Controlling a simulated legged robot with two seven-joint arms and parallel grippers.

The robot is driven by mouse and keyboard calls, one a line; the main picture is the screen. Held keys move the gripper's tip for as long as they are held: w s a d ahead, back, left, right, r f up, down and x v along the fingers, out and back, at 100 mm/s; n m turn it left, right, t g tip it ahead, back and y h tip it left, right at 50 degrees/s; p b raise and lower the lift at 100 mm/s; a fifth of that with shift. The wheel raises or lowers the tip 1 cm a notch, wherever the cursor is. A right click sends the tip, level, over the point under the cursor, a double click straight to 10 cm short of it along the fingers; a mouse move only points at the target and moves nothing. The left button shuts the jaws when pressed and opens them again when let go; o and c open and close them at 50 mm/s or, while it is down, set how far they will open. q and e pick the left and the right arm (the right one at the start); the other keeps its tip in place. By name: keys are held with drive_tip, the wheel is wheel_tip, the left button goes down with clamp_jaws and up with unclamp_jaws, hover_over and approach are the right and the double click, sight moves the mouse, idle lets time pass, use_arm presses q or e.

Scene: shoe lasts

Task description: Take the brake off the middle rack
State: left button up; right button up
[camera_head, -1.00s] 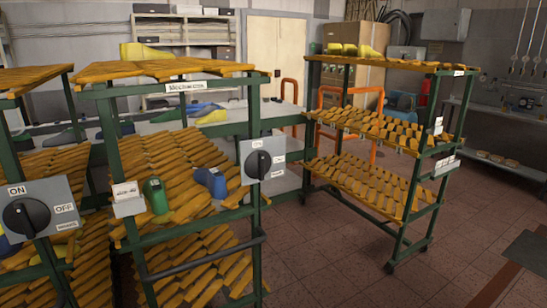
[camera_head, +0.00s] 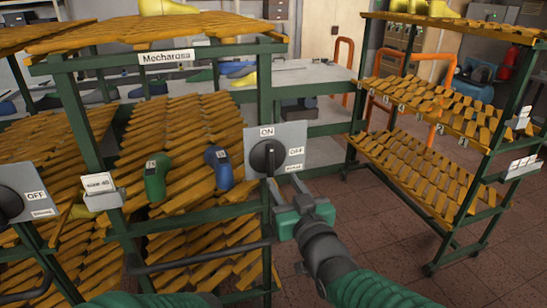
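The middle rack (camera_head: 66,65) is a green frame with slanted orange slatted shelves and a "Mecharosa" label (camera_head: 166,57). On its right post is a grey brake plate (camera_head: 284,135) with a black rotary knob (camera_head: 264,156). ON is printed above the knob and OFF to its right; the knob's exact setting is hard to read. My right gripper (camera_head: 288,187) is just below the plate, its two fingers spread apart and pointing up towards the knob. It looks empty; whether a finger touches the knob I cannot tell. My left gripper is not in view.
A green last (camera_head: 156,178) and a blue last (camera_head: 219,165) lie on the middle shelf. A left rack has its own knob plate (camera_head: 26,190). A right rack (camera_head: 440,160) stands apart, with tiled floor (camera_head: 400,240) between. A dark bar (camera_head: 200,257) crosses the middle rack's front.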

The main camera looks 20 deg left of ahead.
sight(271, 159)
drive_tip(key=x, duration=0.7)
drive_tip(key=d+p+x, duration=0.1)
drive_tip(key=x, duration=0.2)
drive_tip(key=shift+w+a+f, duration=0.15)
drive_tip(key=shift+w+a, duration=0.1)
drive_tip(key=shift+w, duration=0.4)
drive_tip(key=shift+w+a+f, duration=0.15)
drive_tip(key=shift+w+a, duration=0.1)
drive_tip(key=shift+a, duration=0.2)
drive_tip(key=shift+s, duration=0.1)
drive_tip(key=c, duration=0.3)
drive_tip(key=shift+d, duration=0.15)
clamp_jaws()
